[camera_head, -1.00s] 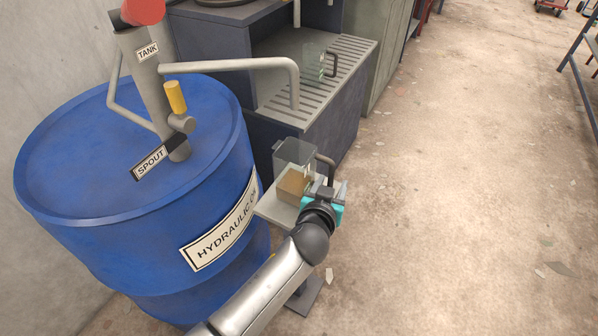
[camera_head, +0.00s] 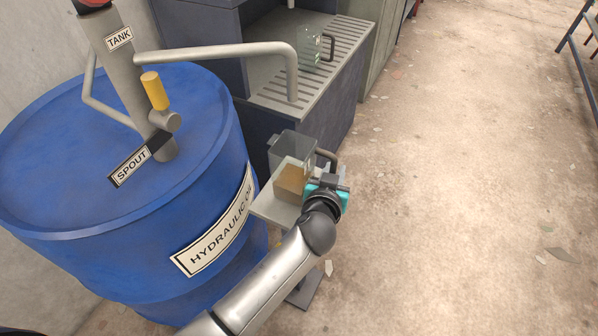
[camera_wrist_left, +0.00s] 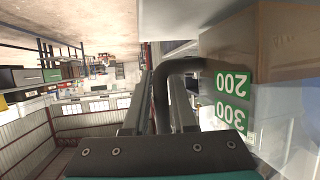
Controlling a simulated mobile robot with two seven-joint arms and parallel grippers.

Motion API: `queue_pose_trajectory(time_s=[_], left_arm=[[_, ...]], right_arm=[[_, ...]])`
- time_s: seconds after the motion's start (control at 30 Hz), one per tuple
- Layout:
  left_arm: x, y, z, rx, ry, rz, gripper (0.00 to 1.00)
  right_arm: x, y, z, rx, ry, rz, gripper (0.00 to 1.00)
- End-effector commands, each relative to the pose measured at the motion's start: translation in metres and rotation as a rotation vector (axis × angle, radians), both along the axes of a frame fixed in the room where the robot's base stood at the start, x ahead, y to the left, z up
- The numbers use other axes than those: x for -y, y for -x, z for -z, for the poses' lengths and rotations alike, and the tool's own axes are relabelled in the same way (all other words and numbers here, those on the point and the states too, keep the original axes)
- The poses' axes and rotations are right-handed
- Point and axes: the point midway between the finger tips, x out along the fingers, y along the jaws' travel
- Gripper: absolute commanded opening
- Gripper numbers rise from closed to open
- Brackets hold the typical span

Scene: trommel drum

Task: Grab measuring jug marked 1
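A clear measuring jug (camera_head: 292,178) with amber contents stands on a small grey plate (camera_head: 268,208) beside the blue drum. Its dark handle faces right. A second, clear jug (camera_head: 311,50) with a dark handle stands on the slatted bench shelf. I cannot read a number 1 on either jug. My left gripper (camera_head: 327,183) is at the near jug's handle. In the left wrist view the handle (camera_wrist_left: 161,100) lies closely between the two fingers, which look shut on it. The jug's green 200 and 300 labels (camera_wrist_left: 233,83) show upside down there. My right gripper is out of view.
The blue hydraulic oil drum (camera_head: 120,190) is left of the jug, with a tank pipe, a yellow-handled valve (camera_head: 155,91) and a spout. The pipe end (camera_head: 291,85) hangs over the slatted bench (camera_head: 330,75). The floor on the right (camera_head: 470,200) is clear apart from small scraps.

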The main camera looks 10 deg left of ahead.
Motion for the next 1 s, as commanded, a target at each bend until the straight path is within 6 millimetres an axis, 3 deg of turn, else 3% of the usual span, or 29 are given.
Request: queue_pose_trajectory(time_s=[0.2,1.0], left_arm=[[-0.0001,-0.0001,0.0001,0.000,0.000,0.000,0.00],[-0.0004,-0.0002,0.0002,0.000,0.000,-0.001,0.00]], right_arm=[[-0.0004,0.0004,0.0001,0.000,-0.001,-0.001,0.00],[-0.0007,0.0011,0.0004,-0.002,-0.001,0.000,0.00]])
